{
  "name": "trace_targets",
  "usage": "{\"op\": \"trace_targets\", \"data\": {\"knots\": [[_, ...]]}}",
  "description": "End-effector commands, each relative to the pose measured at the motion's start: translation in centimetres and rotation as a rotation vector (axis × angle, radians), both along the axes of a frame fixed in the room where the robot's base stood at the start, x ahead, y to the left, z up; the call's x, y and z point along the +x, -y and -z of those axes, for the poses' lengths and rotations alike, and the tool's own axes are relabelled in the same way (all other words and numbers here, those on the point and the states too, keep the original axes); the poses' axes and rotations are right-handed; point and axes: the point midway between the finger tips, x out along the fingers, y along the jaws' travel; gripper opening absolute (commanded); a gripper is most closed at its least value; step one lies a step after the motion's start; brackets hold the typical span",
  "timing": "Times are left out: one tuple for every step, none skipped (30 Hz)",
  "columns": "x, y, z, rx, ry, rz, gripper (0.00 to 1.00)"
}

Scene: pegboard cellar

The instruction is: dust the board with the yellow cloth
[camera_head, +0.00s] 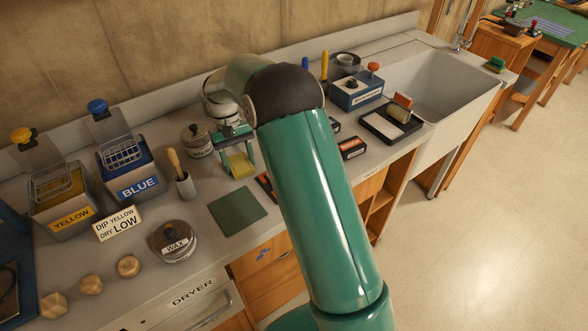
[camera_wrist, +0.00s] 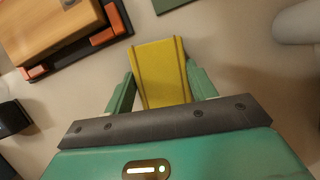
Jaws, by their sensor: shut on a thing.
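My gripper (camera_head: 236,158) is shut on the yellow cloth (camera_head: 241,165), low over the grey counter. In the wrist view the yellow cloth (camera_wrist: 160,72) sits between the two green fingers of my gripper (camera_wrist: 162,88). A light wooden board (camera_wrist: 55,25) shows at the upper left of the wrist view, in a dark holder with orange corners. The cloth is apart from it in that view. In the head view my arm hides most of that spot; only a red and dark edge (camera_head: 265,184) shows beside the arm.
A green mat (camera_head: 238,211) lies left of my arm. A wax tin (camera_head: 172,242), a brush cup (camera_head: 185,185), a lidded pot (camera_head: 196,141) and yellow (camera_head: 65,207) and blue (camera_head: 135,180) vats stand left. A roller tray (camera_head: 393,122) and sink (camera_head: 440,90) are right.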

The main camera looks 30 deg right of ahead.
Motion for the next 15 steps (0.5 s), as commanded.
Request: {"op": "trace_targets", "data": {"knots": [[-0.7,0.0,2.5,0.000,-0.028,-0.001,0.28],[-0.7,0.0,2.5,0.000,-0.027,-0.001,0.28],[-0.7,0.0,2.5,-0.001,-0.027,-0.001,0.28],[-0.7,0.0,2.5,-0.001,-0.027,-0.001,0.28],[-0.7,0.0,2.5,-0.001,-0.027,-0.001,0.28],[-0.6,0.0,2.5,-0.001,-0.027,-0.001,0.28],[-0.6,0.0,2.5,-0.001,-0.027,0.000,0.28],[-0.6,0.0,2.4,-0.001,-0.026,0.000,0.28],[-0.6,0.0,2.4,-0.001,-0.026,0.000,0.28],[-0.6,0.0,2.3,-0.001,-0.026,0.000,0.28],[-0.6,0.0,2.1,-0.001,-0.025,0.000,0.28],[-0.6,0.0,1.9,-0.001,-0.025,0.000,0.28],[-0.6,0.0,1.7,-0.001,-0.024,0.000,0.28],[-0.6,0.0,1.4,-0.001,-0.024,0.000,0.28],[-0.6,0.0,1.0,-0.001,-0.023,0.000,0.28]]}}
